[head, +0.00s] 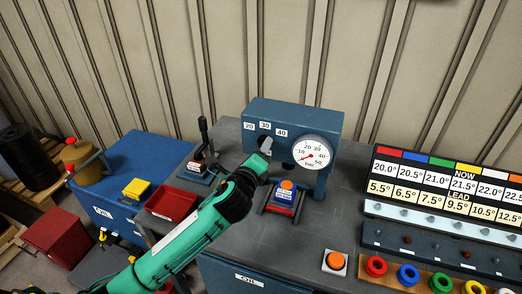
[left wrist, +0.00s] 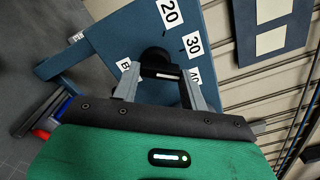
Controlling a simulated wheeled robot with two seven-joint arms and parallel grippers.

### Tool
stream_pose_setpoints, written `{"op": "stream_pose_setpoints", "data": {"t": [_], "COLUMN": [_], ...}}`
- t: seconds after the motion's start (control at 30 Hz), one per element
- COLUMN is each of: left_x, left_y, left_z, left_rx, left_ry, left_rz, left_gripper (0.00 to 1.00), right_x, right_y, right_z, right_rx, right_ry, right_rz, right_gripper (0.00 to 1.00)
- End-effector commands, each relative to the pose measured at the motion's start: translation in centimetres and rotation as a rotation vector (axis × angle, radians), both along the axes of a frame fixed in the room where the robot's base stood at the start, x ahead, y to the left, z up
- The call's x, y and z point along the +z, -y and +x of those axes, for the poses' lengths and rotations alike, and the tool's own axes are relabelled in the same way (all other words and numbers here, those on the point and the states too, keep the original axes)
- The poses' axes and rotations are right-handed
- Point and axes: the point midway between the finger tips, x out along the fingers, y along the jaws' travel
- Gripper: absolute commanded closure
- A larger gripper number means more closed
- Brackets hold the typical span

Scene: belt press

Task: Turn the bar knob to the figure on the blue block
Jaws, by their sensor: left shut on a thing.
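The blue press (head: 300,115) stands on the grey bench, with white figure plates 20, 30 and 40 along its upper front. My left gripper (head: 265,147) is at the press front, below the plates. In the left wrist view its two fingers (left wrist: 162,78) are shut on the black bar knob (left wrist: 155,55); the fingers hide part of it and I cannot tell which figure it points to. The blue block (head: 284,196) sits below the press, under an orange top; its white lettering is too small to read. My right gripper is not in view.
A round gauge (head: 311,153) with a red needle at its low end is right of the knob. A small black lever (head: 203,135) stands left. A red tray (head: 172,203) and yellow block (head: 136,189) lie further left. A number board (head: 450,185) and coloured rings are at right.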

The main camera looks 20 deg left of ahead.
Motion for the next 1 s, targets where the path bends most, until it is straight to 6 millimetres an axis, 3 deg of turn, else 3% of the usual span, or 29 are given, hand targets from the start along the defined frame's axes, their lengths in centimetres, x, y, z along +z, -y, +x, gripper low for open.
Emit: {"op": "stream_pose_setpoints", "data": {"t": [1.0], "left_x": [0.14], "left_y": [-0.58], "left_z": [0.01], "left_rx": [0.002], "left_ry": [-0.035], "left_rz": [-0.967], "left_gripper": [0.79], "right_x": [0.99], "right_y": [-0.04], "right_z": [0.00], "right_rx": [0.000], "right_ry": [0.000], "right_rz": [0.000], "right_gripper": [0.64]}}
